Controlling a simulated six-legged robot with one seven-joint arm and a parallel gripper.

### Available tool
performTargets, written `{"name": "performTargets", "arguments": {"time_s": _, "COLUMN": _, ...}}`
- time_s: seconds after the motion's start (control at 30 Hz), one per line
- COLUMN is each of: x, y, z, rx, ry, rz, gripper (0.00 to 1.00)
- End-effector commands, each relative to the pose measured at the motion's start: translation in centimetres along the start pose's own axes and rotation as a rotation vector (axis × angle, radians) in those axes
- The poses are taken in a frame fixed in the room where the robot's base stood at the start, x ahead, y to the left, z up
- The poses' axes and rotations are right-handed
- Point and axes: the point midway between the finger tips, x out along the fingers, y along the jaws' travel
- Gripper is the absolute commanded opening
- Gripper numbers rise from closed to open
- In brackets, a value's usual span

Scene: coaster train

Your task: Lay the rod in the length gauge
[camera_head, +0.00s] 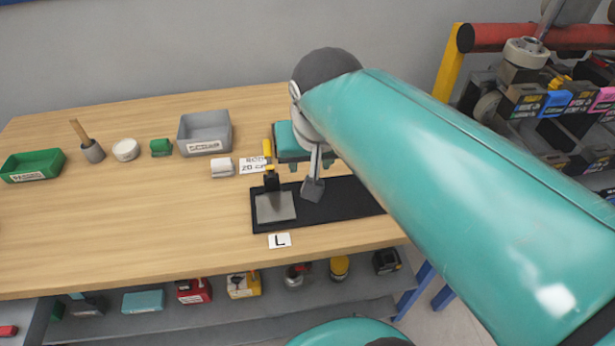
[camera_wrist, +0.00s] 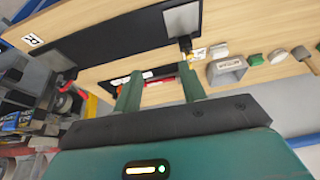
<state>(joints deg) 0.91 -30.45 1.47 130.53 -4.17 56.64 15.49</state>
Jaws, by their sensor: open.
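The length gauge is a long black bed (camera_head: 340,200) lying along the front of the table, with a grey plate (camera_head: 276,207) at its left end. An upright black and yellow piece (camera_head: 268,165) stands behind the plate. The black bed (camera_wrist: 115,35) and grey plate (camera_wrist: 183,19) also show in the wrist view. My gripper (camera_wrist: 160,88) is open, its two green fingers apart. In the head view it hangs behind the bed, partly covered by my arm. A red, black and white item (camera_wrist: 150,76) shows beyond the fingers. I cannot make out the rod clearly.
A "ROD 20 cm" card (camera_head: 254,165) and a white block (camera_head: 222,168) lie left of my gripper. Behind are a grey bin (camera_head: 205,132), a green tray (camera_head: 33,165) and a mallet (camera_head: 88,145). A loaded rack (camera_head: 540,100) stands at right. The table's front left is clear.

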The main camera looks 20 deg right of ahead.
Motion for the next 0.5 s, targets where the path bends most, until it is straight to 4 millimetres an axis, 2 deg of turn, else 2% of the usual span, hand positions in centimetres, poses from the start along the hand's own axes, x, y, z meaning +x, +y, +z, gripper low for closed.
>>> {"name": "performTargets", "arguments": {"time_s": 0.03, "x": 0.0, "y": 0.2, "z": 1.9, "rx": -0.05, "ry": 0.02, "rz": -0.021, "gripper": 0.41}}
{"name": "performTargets", "arguments": {"time_s": 0.1, "x": 0.3, "y": 0.4, "z": 3.9, "rx": -0.115, "ry": 0.042, "rz": -0.046, "gripper": 0.41}}
{"name": "performTargets", "arguments": {"time_s": 0.2, "x": 0.8, "y": 0.5, "z": 5.8, "rx": -0.181, "ry": 0.065, "rz": -0.069, "gripper": 0.41}}
{"name": "performTargets", "arguments": {"time_s": 0.3, "x": 1.1, "y": 0.5, "z": 6.6, "rx": -0.212, "ry": 0.076, "rz": -0.079, "gripper": 0.41}}
{"name": "performTargets", "arguments": {"time_s": 0.5, "x": 1.1, "y": 0.5, "z": 6.7, "rx": -0.219, "ry": 0.076, "rz": -0.08, "gripper": 0.41}}
